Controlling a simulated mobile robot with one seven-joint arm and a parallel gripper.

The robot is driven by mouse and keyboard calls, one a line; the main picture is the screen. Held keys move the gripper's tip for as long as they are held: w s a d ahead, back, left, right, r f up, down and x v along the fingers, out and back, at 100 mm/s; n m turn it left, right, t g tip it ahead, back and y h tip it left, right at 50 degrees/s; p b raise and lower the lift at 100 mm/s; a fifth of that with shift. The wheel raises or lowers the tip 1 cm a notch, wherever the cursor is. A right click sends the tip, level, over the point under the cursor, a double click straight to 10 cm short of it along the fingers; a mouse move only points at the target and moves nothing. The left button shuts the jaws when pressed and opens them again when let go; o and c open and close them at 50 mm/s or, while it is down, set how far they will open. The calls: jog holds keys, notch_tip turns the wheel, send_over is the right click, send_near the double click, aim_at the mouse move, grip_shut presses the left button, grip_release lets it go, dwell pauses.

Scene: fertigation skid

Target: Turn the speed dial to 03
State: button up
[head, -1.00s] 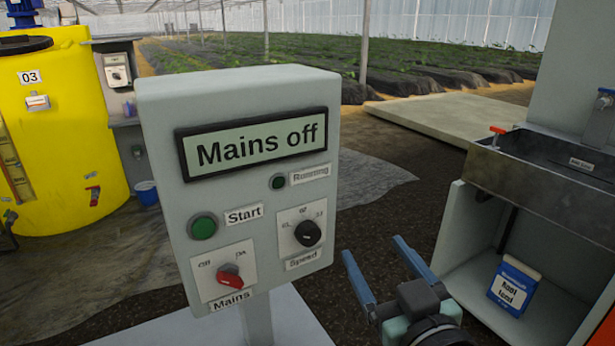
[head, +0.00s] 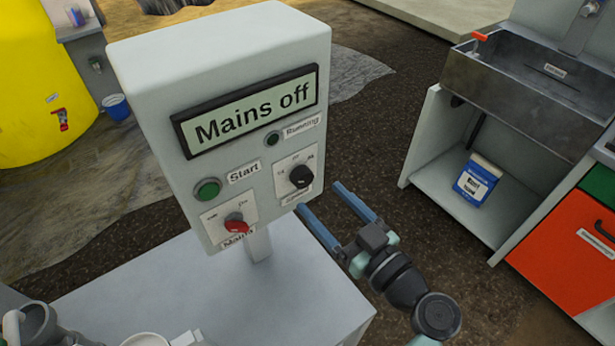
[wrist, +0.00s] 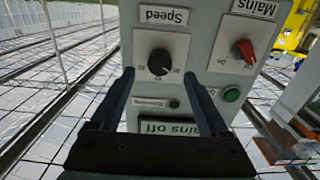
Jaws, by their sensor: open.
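The speed dial (head: 301,177) is a black knob on a white plate at the lower right of the grey control box (head: 150,110). Marks stand around its top edge, too small to read surely; I cannot tell which one it points at. In the wrist view the speed dial (wrist: 159,62) appears upside down, ahead of and between my fingers. My gripper (head: 325,197) is open and empty, its blue fingertips just right of and below the dial, apparently not touching it. In the wrist view my gripper (wrist: 160,80) has its fingers spread either side of the dial plate.
The display (head: 250,112) reads "Mains off". A red mains knob (head: 236,223), green start button (head: 207,189) and dark running lamp (head: 272,139) share the panel. A steel sink (head: 530,95) over an open cabinet stands right; bare floor lies between.

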aim_at(306, 182)
jog(key=x, duration=0.5)
jog(key=shift+w+a+p, duration=0.2)
jog(key=shift+w+p, duration=0.1)
grip_shut()
